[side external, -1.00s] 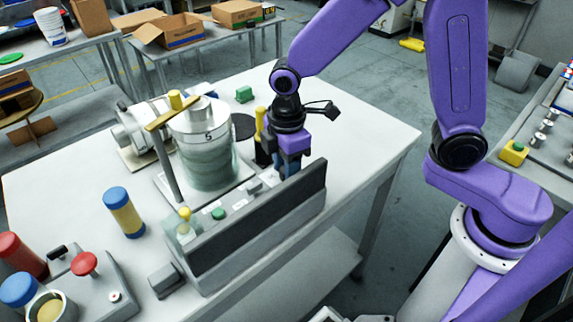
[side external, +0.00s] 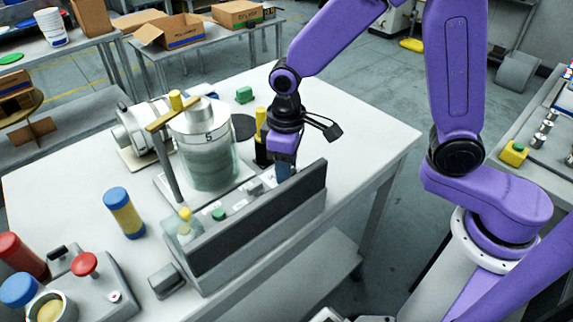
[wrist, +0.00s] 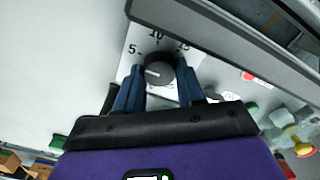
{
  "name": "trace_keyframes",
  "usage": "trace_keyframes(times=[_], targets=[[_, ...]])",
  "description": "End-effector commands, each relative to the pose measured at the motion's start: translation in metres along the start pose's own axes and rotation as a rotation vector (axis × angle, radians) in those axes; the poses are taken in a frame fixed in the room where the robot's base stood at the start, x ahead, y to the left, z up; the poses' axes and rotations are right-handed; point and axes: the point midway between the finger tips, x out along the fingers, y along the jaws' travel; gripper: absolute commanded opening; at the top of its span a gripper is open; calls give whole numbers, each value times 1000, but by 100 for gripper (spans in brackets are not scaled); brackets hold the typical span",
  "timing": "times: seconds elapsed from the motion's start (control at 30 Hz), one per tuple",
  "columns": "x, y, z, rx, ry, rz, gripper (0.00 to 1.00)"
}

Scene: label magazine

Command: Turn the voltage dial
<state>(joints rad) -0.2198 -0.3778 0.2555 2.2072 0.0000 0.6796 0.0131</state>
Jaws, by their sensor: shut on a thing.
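The voltage dial (wrist: 158,72) is a dark round knob on a white scale plate (wrist: 134,40) marked 5, 10 and 15. Its white pointer line lies toward the left of the knob in the wrist view, a little below the 5. My gripper (wrist: 160,80) is shut on the dial, with one blue finger on each side of it. In the side view my gripper (side external: 283,172) reaches down behind the dark upright panel (side external: 265,220), at the right end of the control box. The dial itself is hidden there.
Left along the box are a green button (side external: 218,214) and a yellow-topped lever (side external: 184,213). The table is clear at the back right.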

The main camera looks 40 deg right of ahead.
Motion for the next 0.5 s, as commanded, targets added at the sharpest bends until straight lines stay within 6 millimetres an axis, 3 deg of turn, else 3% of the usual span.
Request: trace_keyframes(times=[0.5], targets=[[-1, 0, -1, 152, 3, 0, 8]])
